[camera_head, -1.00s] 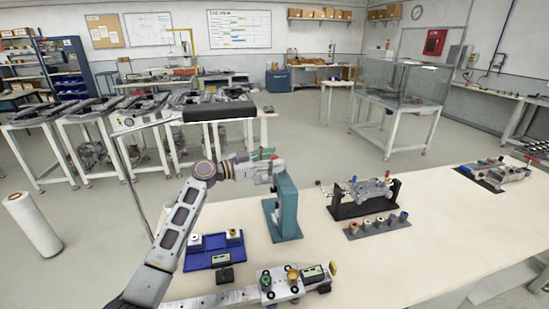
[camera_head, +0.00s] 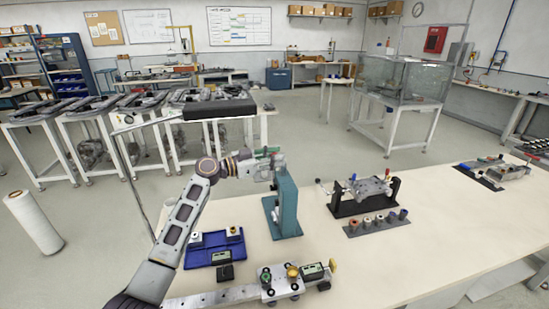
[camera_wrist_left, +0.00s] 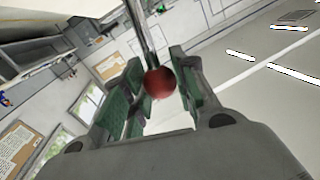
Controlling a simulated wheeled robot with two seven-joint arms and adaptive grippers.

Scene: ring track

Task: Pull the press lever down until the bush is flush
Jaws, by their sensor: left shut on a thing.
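The teal press (camera_head: 288,205) stands upright on the near table. My left gripper (camera_head: 270,156) is at the upper left side of the press, at the height of its head. In the left wrist view, the press lever (camera_wrist_left: 142,30) is a thin metal rod ending in a red ball knob (camera_wrist_left: 160,82). The knob sits between the green pads of my left gripper (camera_wrist_left: 158,90), which is shut on the lever. In the head view the gripper hides most of the lever. The bush under the press is too small to tell. My right gripper is not in view.
A blue tray (camera_head: 213,255) with small parts lies left of the press. A metal rail with fittings (camera_head: 245,293) lies in front. A black-framed fixture (camera_head: 350,207) and a grey rack of several small parts (camera_head: 378,227) stand to the right. The table's right front is clear.

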